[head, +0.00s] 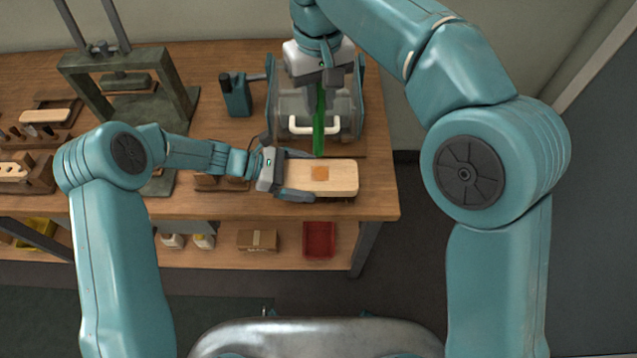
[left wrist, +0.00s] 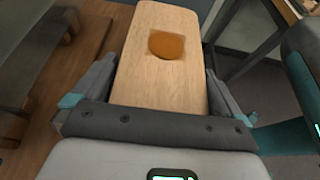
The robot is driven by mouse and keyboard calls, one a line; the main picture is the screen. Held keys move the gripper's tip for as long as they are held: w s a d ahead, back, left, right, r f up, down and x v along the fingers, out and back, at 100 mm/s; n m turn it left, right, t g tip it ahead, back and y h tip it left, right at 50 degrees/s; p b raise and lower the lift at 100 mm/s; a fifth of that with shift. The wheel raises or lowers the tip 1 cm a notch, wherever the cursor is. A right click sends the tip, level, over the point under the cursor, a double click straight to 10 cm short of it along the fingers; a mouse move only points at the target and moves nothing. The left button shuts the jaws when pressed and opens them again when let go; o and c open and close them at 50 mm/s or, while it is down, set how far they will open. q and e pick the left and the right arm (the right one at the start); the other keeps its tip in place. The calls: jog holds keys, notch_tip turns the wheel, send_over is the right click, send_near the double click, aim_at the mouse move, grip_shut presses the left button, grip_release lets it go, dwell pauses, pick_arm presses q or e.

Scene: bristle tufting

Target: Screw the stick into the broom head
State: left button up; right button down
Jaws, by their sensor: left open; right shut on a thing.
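The broom head (head: 340,178) is a pale wooden block with an orange-brown patch on its upper face. It sits by the right front part of the bench. My left gripper (head: 303,175) is open, its fingers on either side of the block. The left wrist view shows the broom head (left wrist: 160,85) between the spread fingers, with a round orange-brown spot (left wrist: 172,44) near its far end. My right gripper (head: 320,85) is shut on the green stick (head: 319,125). The stick hangs about upright, its lower end just behind the patch in the picture; I cannot tell the height gap.
A grey machine with pale handles (head: 290,124) stands behind the stick. A green press frame (head: 130,85) and wooden trays (head: 25,172) are at the left. A red bin (head: 319,240) and a cardboard box (head: 257,240) are on the lower shelf. The bench (head: 385,190) ends at the right.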

pick_arm(q)
jog(key=shift+s+d+r, duration=0.1)
jog(key=shift+s+d, duration=0.1)
jog(key=shift+w, duration=0.1)
jog(key=shift+c, duration=0.3)
jog(key=c, duration=1)
jog(key=shift+c, duration=0.2)
pick_arm(e)
jog(key=shift+s+d+f, duration=0.1)
jog(key=shift+d+f, duration=0.05)
jog(key=shift+f, duration=1.05)
jog(key=shift+s+d+f, duration=0.1)
jog(key=shift+f, duration=1.1)
jog(key=shift+f, duration=0.9)
jog(key=shift+f, duration=0.55)
